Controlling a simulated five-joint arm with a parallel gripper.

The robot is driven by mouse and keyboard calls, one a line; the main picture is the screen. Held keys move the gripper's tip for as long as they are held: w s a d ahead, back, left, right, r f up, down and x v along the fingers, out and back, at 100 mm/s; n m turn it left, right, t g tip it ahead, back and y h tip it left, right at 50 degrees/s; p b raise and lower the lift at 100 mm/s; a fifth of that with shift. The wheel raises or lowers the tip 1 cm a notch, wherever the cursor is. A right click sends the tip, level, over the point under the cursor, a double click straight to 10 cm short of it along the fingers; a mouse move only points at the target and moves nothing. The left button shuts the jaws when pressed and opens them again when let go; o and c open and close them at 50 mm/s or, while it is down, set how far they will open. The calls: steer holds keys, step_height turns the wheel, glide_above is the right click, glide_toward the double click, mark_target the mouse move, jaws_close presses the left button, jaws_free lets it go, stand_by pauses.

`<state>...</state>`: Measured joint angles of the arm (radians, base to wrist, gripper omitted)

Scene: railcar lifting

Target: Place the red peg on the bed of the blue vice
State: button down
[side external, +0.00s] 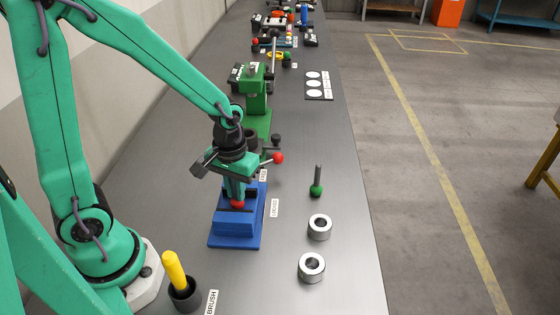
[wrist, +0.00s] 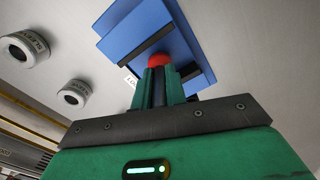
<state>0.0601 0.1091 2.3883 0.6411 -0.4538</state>
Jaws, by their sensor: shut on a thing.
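The blue vice (side external: 233,241) stands on the bench below my gripper (side external: 236,197), and its bed and jaw also show in the wrist view (wrist: 134,31). My gripper points down and is shut on the red peg. The peg's red round end (side external: 237,203) shows just below the fingertips, over the vice between its raised blocks. In the wrist view the red end (wrist: 159,61) sits at the tips of the green fingers (wrist: 158,75). The rest of the peg is hidden by the fingers. I cannot tell whether the red end touches the bed.
A green press (side external: 256,103) stands behind the vice. A red-knobbed lever (side external: 278,158) sticks out beside my wrist. A green-ended peg (side external: 316,188) and two metal rings (side external: 319,228) are to the right. A cup with a yellow-handled brush (side external: 174,272) stands front left.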

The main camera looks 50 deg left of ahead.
steer(key=shift+f, duration=0.1)
steer(key=c, duration=1.4)
jaws_free()
steer(key=shift+c, duration=0.2)
step_height(320, 180, up, 12)
steer(key=shift+r, duration=0.15)
steer(key=shift+r, duration=0.1)
steer(key=s+a+r+m+t, duration=0.1)
steer(key=s+r+m+t, duration=0.3)
steer(key=s, duration=0.3)
steer(key=shift+a+r+m+t, duration=0.3)
steer(key=shift+a+r+t, duration=0.1)
steer(key=shift+r+t, duration=0.45)
